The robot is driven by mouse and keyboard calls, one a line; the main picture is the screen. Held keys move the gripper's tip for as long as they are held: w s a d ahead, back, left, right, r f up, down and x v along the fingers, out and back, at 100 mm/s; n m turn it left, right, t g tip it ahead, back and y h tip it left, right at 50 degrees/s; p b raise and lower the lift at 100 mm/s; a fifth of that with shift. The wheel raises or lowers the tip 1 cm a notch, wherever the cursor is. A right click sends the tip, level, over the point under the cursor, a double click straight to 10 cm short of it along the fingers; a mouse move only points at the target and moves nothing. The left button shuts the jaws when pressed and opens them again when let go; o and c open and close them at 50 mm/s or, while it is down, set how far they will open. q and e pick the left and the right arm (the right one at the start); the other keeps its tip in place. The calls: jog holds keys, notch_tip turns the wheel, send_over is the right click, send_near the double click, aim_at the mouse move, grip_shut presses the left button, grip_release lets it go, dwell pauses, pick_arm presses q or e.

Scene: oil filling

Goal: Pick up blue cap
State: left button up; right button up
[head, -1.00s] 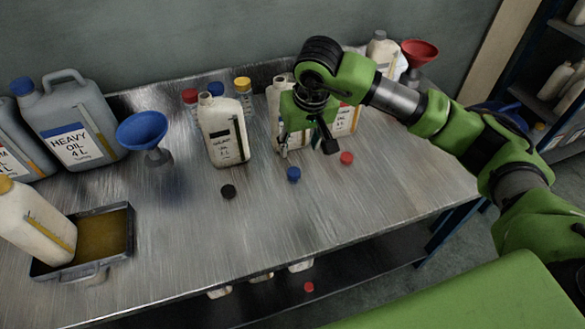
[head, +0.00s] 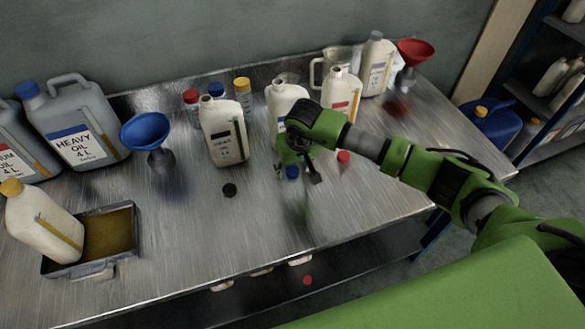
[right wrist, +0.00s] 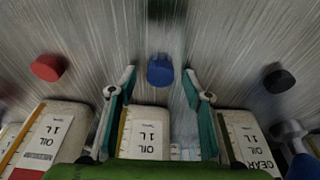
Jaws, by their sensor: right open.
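The blue cap (head: 292,172) lies on the metal table, in front of the white bottles. In the right wrist view the blue cap (right wrist: 160,70) is at the middle top, between and a little beyond the fingertips. My right gripper (head: 296,177) is open and low over the table, right at the cap. In the right wrist view its two fingers (right wrist: 161,85) stand apart on either side of the cap, and neither appears to touch it. My left gripper is in neither view.
A red cap (head: 344,157) lies close right of the gripper, and a black cap (head: 229,190) lies to the left. White bottles (head: 223,135) stand behind. A blue funnel (head: 146,130) and a tray (head: 136,245) are at the left. The table front is clear.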

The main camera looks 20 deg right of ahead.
jog(key=c, duration=0.7)
